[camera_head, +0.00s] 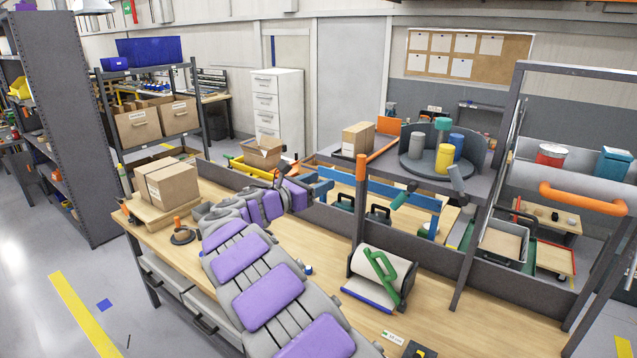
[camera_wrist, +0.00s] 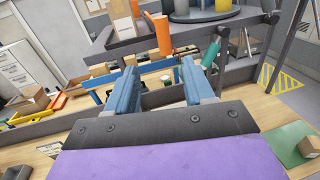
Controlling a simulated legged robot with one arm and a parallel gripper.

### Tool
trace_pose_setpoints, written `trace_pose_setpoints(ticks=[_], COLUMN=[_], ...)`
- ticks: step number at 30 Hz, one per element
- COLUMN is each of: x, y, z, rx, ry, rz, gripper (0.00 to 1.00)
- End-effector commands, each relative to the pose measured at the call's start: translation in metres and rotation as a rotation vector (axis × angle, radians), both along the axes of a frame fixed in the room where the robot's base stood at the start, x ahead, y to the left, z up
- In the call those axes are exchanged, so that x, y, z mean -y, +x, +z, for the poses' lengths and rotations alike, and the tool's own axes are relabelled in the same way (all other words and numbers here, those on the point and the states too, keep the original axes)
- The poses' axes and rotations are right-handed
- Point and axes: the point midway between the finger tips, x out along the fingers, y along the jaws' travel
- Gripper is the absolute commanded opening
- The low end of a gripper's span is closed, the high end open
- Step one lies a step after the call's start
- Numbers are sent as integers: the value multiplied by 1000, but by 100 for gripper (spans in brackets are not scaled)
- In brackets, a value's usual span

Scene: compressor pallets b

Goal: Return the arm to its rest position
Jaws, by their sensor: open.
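My arm, grey with purple pads, reaches over the wooden workbench (camera_head: 190,245) in the head view and bends to the right near the bench's back edge. In the wrist view my gripper (camera_wrist: 158,75) shows two blue fingers spread apart with nothing between them. It is above the bench, facing the back rail and the raised shelf. An orange handle (camera_wrist: 162,35) and a green handle (camera_wrist: 211,52) show beyond the fingertips. In the head view the arm's end is small against the blue rail, so the fingers are hard to make out there.
A cardboard box (camera_head: 172,184) sits at the bench's left end. A roll holder with a green handle (camera_head: 383,275) stands right of my arm. An orange-topped post (camera_head: 361,190) rises from the bench. The round turntable (camera_head: 430,168) holds several cylinders.

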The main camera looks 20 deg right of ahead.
Motion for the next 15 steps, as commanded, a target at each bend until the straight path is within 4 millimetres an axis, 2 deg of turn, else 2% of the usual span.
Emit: trace_pose_setpoints(ticks=[5,8,11,15], x=[1,11,32,66], y=[-2,-13,-40,-98], z=[-1,-5,-12,-36], rx=[2,20,67,165], ry=[4,38,120,287], rz=[-3,-29,-88,-212], gripper=[53,53,53,53])
